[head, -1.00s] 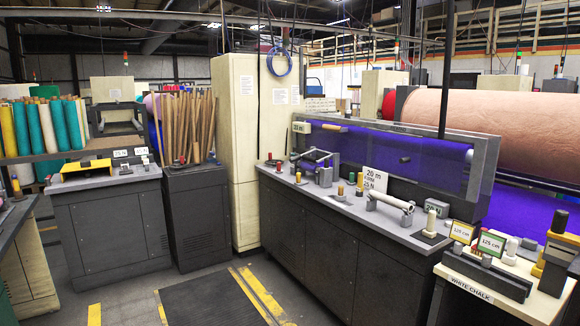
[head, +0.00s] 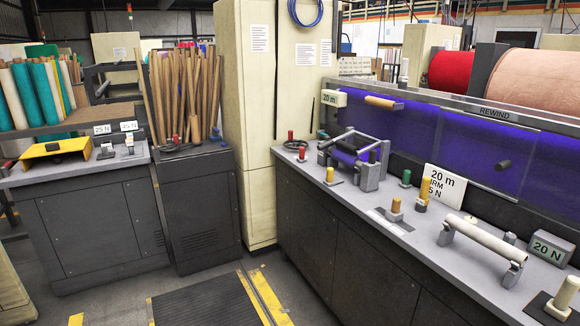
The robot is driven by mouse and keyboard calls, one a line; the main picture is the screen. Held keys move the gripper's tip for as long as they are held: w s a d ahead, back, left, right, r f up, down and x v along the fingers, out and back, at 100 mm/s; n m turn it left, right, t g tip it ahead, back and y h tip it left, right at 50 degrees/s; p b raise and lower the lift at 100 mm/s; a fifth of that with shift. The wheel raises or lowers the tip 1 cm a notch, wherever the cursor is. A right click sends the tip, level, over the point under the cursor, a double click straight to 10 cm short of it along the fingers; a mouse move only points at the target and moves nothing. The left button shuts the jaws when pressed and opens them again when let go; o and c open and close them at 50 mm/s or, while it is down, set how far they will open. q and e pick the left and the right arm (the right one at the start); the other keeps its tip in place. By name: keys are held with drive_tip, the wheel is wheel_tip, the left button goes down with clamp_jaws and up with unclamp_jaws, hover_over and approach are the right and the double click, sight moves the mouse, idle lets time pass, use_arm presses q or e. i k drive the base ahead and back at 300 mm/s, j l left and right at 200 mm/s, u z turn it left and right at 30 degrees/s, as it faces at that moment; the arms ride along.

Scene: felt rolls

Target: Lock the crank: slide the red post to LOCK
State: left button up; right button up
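A small red post (head: 290,136) stands upright at the far left end of the long grey counter, on a dark base. A second, shorter red post (head: 302,153) stands just in front of it. Another small red piece (head: 175,139) shows on the dark cabinet with the wooden sticks. I cannot tell which of these belongs to the crank, and no LOCK marking is readable. A grey frame with a dark roll (head: 352,155) stands right of the counter's red posts. Neither of my grippers is in view.
Floor with a dark ribbed mat (head: 205,303) lies in front.

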sight(302, 158)
drive_tip(key=i+z, duration=0.2)
drive_tip(key=i, duration=0.75)
drive_tip(key=z, duration=0.3)
drive_tip(key=i+j+z, duration=0.25)
drive_tip(key=i+z, duration=0.2)
drive_tip(key=i+j+z, duration=0.45)
